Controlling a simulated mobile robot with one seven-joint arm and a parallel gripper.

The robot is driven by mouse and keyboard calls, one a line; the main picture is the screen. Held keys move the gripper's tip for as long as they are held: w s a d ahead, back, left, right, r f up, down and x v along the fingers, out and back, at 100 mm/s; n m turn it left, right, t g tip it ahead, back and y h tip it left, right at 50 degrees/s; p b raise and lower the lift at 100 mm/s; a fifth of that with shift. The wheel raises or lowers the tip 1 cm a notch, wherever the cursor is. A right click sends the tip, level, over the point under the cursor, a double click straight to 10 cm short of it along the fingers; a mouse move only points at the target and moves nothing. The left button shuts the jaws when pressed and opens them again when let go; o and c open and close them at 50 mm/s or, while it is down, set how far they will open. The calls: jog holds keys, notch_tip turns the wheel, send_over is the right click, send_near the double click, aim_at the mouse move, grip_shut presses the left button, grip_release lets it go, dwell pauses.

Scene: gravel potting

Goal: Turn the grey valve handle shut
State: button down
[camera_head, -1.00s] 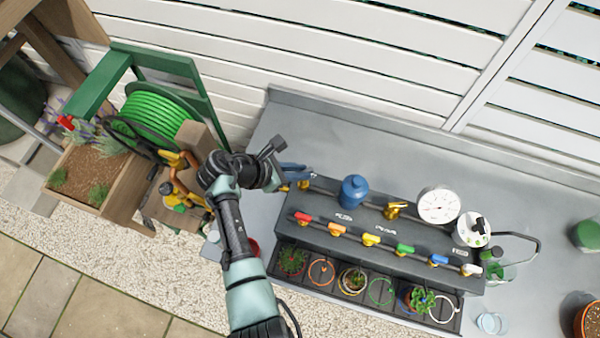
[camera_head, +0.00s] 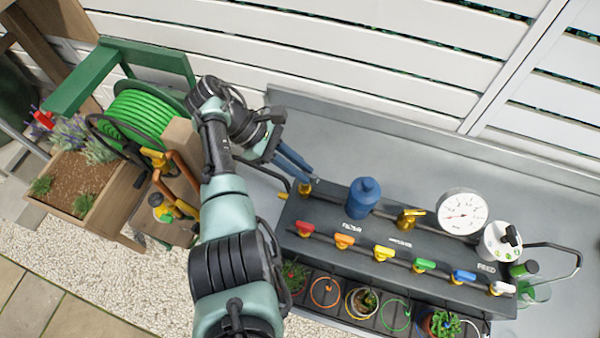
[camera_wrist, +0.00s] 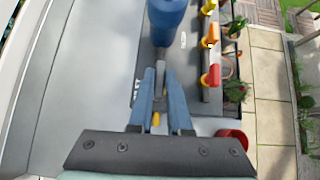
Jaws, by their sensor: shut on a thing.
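The dark bench manifold (camera_head: 330,215) stands on the grey bench, with a pipe along its back. My gripper (camera_head: 312,178) is at the pipe's left end, its blue fingers pointing down and right. A yellow valve body (camera_head: 305,188) shows beside the fingertips. In the wrist view, my gripper (camera_wrist: 160,75) is shut on a narrow grey handle (camera_wrist: 160,90) between its fingers. A bit of yellow valve (camera_wrist: 156,119) shows below it. The fingers hide most of the handle, so its exact angle cannot be told.
A blue filter bottle (camera_head: 362,197) stands just right of my fingertips. Beyond it are a brass valve (camera_head: 410,219) and a round gauge (camera_head: 461,212). Several coloured handles line the manifold's front. A green hose reel (camera_head: 140,115) stands left of my arm. The bench behind is clear.

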jog(key=shift+g, duration=0.3)
jog(key=c, duration=0.9)
grip_release()
jog(key=shift+o, duration=0.2)
jog(key=b+v, duration=0.4)
jog(key=v, duration=0.9)
